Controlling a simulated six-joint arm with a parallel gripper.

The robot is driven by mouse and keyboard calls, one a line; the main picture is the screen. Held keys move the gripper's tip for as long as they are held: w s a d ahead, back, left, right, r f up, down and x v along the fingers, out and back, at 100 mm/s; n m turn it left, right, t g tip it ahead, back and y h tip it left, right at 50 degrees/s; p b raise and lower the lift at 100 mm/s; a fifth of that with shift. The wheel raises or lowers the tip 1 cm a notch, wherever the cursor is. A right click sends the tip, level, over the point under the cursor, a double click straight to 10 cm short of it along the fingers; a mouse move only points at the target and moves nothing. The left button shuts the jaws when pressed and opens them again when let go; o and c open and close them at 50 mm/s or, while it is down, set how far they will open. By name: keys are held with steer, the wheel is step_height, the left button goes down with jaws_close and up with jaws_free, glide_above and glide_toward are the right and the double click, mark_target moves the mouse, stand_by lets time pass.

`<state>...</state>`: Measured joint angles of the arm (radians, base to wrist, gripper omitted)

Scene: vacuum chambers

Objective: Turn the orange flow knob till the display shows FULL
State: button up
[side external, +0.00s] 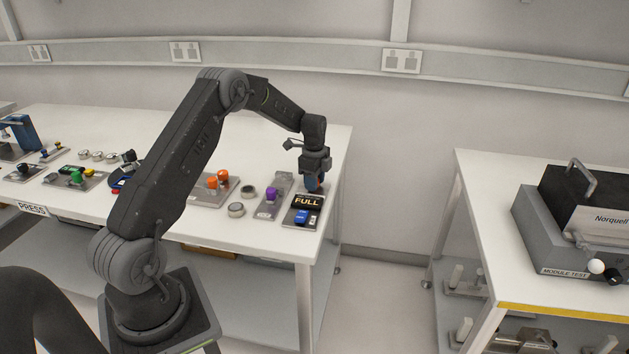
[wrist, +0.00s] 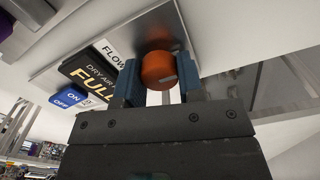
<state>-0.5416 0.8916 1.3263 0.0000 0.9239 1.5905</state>
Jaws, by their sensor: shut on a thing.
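The orange flow knob (wrist: 165,70) sits between the two blue fingers of my gripper (wrist: 160,82) in the wrist view, with a small pale mark on its face. My gripper is shut on the knob, one finger on each side. In the side view my gripper (side external: 312,184) comes down on the back of the flow panel and hides the knob. The display (side external: 306,201) on the panel reads FULL; the same display (wrist: 91,75) reads DRY AIR and FULL in the wrist view. A blue switch (wrist: 68,98) marked ON and OFF is beside the display.
A panel with a purple knob (side external: 270,195) stands just left of the flow panel. Round metal parts (side external: 236,210) and a panel with orange knobs (side external: 223,177) lie further left. The bench's right edge is close to my gripper. A Norquell unit (side external: 590,220) stands on another bench.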

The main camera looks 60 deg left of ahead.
stand_by(0.4)
steer(key=o, duration=0.9)
step_height(320, 180, up, 14)
steer(key=shift+f, duration=0.1)
steer(key=s+d+r+n+t, duration=0.1)
steer(key=s+d+r+n, duration=0.2)
steer(key=s+d+r, duration=0.45)
steer(key=s+d+r+n+t, duration=0.25)
steer(key=d+r, duration=0.25)
steer(key=d, duration=0.5)
steer(key=s+d+f+n, duration=0.1)
steer(key=s+d+n, duration=0.1)
steer(key=s, duration=0.4)
steer(key=s+d+f+n+t, duration=0.1)
steer(key=s+d+n, duration=0.1)
steer(key=s+d, duration=0.3)
steer(key=s+d+n+t, duration=0.1)
steer(key=s+d+n, duration=0.1)
steer(key=s+d, duration=0.2)
steer(key=shift+s+f+n, duration=0.15)
steer(key=shift+s+f, duration=0.05)
steer(key=shift+s, duration=0.65)
steer(key=shift+s+f+n, duration=0.1)
steer(key=shift+s+f, duration=0.1)
steer(key=shift+s, duration=0.65)
